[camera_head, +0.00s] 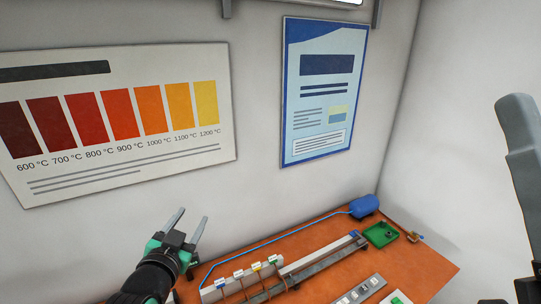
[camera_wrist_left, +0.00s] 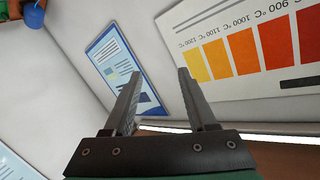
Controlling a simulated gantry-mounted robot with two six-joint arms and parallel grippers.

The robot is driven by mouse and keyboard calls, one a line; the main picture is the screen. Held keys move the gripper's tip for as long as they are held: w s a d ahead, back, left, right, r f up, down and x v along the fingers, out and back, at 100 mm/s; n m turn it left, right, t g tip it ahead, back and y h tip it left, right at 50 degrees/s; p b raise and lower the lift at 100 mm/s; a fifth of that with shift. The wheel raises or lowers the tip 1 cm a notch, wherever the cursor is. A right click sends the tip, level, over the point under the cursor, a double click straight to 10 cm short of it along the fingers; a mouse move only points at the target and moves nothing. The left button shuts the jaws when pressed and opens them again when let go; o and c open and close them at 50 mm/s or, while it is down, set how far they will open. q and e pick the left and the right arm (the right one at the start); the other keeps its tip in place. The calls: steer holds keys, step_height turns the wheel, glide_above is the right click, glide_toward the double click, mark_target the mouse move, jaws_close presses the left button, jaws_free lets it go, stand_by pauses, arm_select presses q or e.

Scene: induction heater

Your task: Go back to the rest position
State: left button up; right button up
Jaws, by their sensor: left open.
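My left gripper (camera_head: 191,217) is raised in front of the wall at the lower left of the head view, above the back left of the orange bench (camera_head: 312,232). Its two grey fingers point up and stand apart. In the left wrist view the fingers (camera_wrist_left: 160,76) are also spread, with nothing between them but wall. A large grey part of what looks like my right arm stands at the right edge of the head view; its jaw state does not show.
On the bench are a long rail fixture (camera_head: 325,256) with several labelled tags, a blue container (camera_head: 364,206) with a blue hose, a green tray (camera_head: 381,235) and a grey switch panel (camera_head: 360,293). A temperature colour chart (camera_head: 120,165) and a blue-edged poster (camera_head: 323,95) hang on the wall.

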arm_select(q)
steer(key=s+d+r+n+t, duration=0.1)
steer(key=s+r+t, duration=0.3)
steer(key=r, duration=0.7)
steer(key=s+r+t, duration=0.2)
steer(key=s+r, duration=0.5)
steer(key=r, duration=0.3)
steer(key=s+r+n+t+h, duration=0.1)
steer(key=s+r+n+t, duration=0.2)
steer(key=s+r, duration=0.7)
steer(key=s+t, duration=0.2)
steer(key=s, duration=0.2)
steer(key=shift+r, duration=0.1)
